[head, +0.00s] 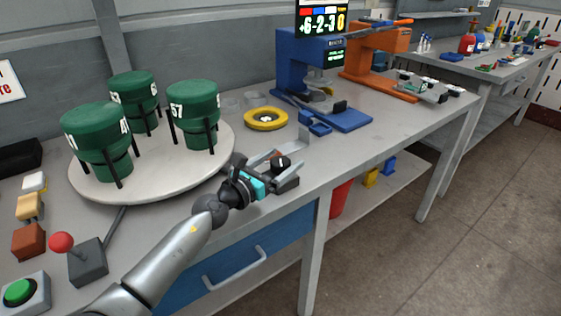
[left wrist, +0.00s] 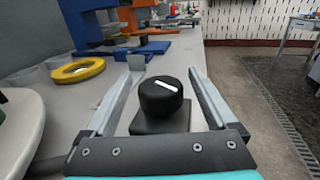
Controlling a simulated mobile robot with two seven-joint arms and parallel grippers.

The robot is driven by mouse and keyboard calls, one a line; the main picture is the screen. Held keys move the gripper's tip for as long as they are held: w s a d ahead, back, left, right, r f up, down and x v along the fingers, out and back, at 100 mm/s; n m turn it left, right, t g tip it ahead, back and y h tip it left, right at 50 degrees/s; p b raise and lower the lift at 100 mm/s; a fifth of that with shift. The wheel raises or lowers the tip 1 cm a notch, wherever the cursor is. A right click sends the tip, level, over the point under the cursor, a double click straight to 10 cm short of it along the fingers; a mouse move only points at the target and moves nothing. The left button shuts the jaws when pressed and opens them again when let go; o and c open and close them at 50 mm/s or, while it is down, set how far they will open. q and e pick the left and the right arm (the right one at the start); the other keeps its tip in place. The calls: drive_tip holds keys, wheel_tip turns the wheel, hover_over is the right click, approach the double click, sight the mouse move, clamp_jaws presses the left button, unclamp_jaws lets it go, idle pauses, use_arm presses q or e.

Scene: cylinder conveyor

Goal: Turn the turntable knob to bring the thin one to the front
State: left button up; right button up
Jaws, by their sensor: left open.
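The turntable knob (head: 281,161) is black and sits on a dark base at the bench's front edge. In the left wrist view the knob (left wrist: 161,98) has a white line, slanting down to the right. My left gripper (head: 284,166) is open, with one finger on each side of the knob; contact is not clear. The round pale turntable (head: 150,190) bears three green cylinders in black stands: one at front left (head: 97,128), one at the back (head: 133,88), one at right (head: 194,107). I cannot tell which is thin. My right gripper is out of view.
A yellow ring (head: 265,119) lies right of the turntable. Blue (head: 300,65) and orange (head: 375,55) machines stand behind it. A red-ball lever (head: 62,242) and green button (head: 19,291) are at front left. Floor at right is clear.

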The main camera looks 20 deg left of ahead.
use_arm(q)
drive_tip(key=c, duration=1.4)
drive_tip(key=shift+r+y+p, duration=0.1)
drive_tip(key=shift+y+p, duration=0.2)
drive_tip(key=shift+p, duration=0.25)
drive_tip(key=shift+o, duration=0.2)
drive_tip(key=n+y+p, duration=0.1)
drive_tip(key=p, duration=0.2)
drive_tip(key=shift+r+n+t, duration=0.15)
drive_tip(key=shift+n+t, duration=0.15)
drive_tip(key=shift+t, duration=0.1)
drive_tip(key=n+y+p, duration=0.2)
drive_tip(key=y+p, duration=0.1)
drive_tip(key=shift+t+y, duration=0.3)
drive_tip(key=shift+y, duration=0.1)
drive_tip(key=shift+n+y+p, duration=0.4)
drive_tip(key=shift+y+p, duration=0.2)
drive_tip(key=shift+p, duration=0.1)
drive_tip(key=shift+n+y, duration=0.5)
drive_tip(key=shift+y, duration=0.3)
drive_tip(key=shift+f+n+y+p, duration=0.25)
drive_tip(key=shift+n+y+p, duration=0.1)
drive_tip(key=shift+y, duration=0.15)
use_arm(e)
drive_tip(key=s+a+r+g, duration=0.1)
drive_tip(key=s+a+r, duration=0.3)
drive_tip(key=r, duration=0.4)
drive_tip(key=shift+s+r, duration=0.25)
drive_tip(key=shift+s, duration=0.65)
